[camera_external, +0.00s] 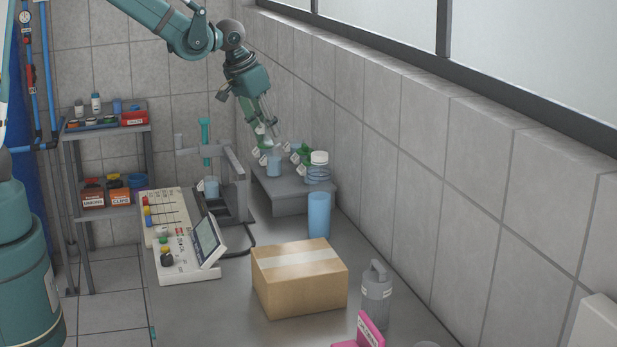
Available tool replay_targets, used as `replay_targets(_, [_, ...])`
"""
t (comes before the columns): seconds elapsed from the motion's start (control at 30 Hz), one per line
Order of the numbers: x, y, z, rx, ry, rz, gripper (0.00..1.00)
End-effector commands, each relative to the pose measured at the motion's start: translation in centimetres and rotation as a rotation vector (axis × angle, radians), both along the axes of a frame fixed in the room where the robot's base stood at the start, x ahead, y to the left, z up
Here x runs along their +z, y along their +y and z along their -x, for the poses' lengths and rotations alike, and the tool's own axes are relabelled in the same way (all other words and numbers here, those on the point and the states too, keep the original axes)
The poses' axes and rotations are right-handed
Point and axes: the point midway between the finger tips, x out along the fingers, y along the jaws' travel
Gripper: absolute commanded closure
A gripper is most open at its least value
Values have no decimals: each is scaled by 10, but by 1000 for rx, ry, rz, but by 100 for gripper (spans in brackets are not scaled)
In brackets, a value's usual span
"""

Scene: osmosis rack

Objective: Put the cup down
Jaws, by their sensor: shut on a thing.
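My gripper (268,141) is at the back of the bench, above the grey raised stand (285,196), pointing down. It is shut on a small, pale greenish vessel (264,138) with a white label; the fingers partly cover it, and I cannot tell whether it is the cup. A small translucent blue beaker (274,166) is just below the fingertips, on the stand. A taller blue cup (319,214) stands upright on the bench in front of the stand, apart from the gripper.
A clear bottle with a white cap (318,168) and green-topped items (303,153) crowd the stand. Left are an apparatus holding another beaker (211,188) and a control panel (207,240). A cardboard box (298,280) and grey flask (376,296) are in front. The tiled wall is close on the right.

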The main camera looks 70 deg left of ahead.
Motion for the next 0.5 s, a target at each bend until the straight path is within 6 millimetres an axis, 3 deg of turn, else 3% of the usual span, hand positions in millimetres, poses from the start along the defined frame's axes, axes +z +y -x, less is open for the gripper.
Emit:
replay_targets(0.2, [-3, -36, 31, -37, -2, 4, 81])
replay_targets(0.5, [-4, -60, 54, -63, -1, 6, 81])
